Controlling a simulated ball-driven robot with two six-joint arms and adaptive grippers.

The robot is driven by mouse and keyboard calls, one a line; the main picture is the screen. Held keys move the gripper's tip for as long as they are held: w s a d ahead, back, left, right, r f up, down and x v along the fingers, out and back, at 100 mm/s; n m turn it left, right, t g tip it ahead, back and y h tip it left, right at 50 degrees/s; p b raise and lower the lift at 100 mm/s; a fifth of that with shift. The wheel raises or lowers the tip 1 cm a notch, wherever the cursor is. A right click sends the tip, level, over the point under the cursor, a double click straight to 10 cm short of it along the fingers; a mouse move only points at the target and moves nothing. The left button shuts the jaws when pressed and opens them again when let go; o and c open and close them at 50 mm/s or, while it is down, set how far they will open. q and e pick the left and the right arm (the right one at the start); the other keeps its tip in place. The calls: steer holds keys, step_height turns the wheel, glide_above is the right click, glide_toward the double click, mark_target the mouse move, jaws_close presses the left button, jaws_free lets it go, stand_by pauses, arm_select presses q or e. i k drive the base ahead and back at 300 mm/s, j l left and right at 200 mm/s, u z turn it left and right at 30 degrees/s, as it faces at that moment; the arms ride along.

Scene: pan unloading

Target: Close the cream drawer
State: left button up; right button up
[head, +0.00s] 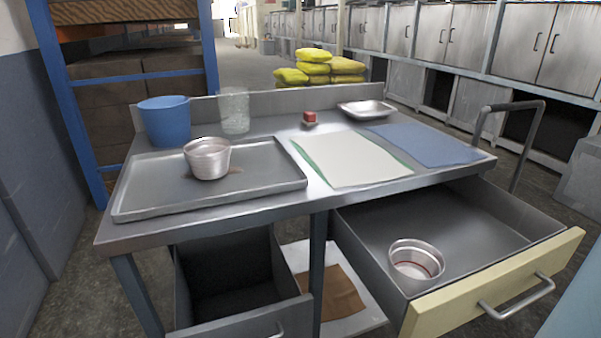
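The cream drawer (500,281) is pulled out at the right side of the table, with a cream front and a grey metal handle (517,299). Its grey inside is exposed. A silver metal cup (416,262) sits in it, near the front left. No gripper shows in the head view.
A grey drawer (235,326) is also open at lower left. The metal table (235,207) holds a tray (140,198) with a metal cup (207,158), a blue cup (165,121), a clear glass (234,110), cloths and a small dish (366,109). A lower shelf lies between the drawers.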

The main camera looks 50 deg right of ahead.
mark_target(495, 246)
steer(key=z, duration=2.85)
